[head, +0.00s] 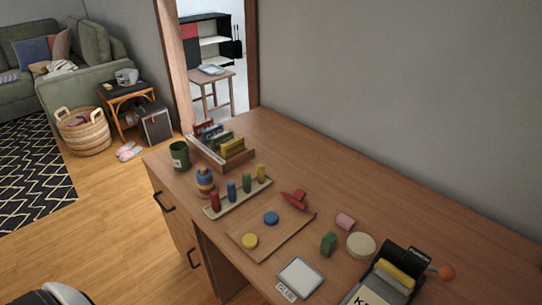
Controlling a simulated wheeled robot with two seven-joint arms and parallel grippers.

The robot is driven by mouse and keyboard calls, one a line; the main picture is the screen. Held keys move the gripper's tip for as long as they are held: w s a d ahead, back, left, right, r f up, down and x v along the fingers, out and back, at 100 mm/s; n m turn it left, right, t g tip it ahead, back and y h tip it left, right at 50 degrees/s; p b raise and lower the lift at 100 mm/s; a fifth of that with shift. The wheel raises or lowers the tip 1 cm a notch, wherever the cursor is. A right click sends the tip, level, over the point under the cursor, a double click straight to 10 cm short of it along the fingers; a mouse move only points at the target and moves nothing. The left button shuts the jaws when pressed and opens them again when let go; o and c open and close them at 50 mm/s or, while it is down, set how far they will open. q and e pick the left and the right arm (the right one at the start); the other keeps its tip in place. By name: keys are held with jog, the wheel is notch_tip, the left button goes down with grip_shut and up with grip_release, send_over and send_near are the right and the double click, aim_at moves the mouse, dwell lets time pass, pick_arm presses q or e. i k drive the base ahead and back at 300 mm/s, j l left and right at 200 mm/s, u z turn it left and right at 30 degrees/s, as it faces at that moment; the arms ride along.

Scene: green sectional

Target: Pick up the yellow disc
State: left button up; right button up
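The yellow disc (250,241) lies flat near the front left corner of a thin brown board (268,232) on the wooden desk (305,150). A blue disc (271,218) lies on the same board, behind and to the right of it. Nothing covers the yellow disc. Neither of my grippers shows in the head view.
A peg rack (238,197) with coloured pegs, a striped stacker (205,182), a green cup (180,155) and a tray of blocks (222,145) stand left of and behind the board. A wall borders the desk's back.

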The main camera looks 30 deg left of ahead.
aim_at(250, 241)
jog(key=k+j+u, duration=0.1)
jog(key=u, duration=0.9)
jog(key=k+j, duration=0.05)
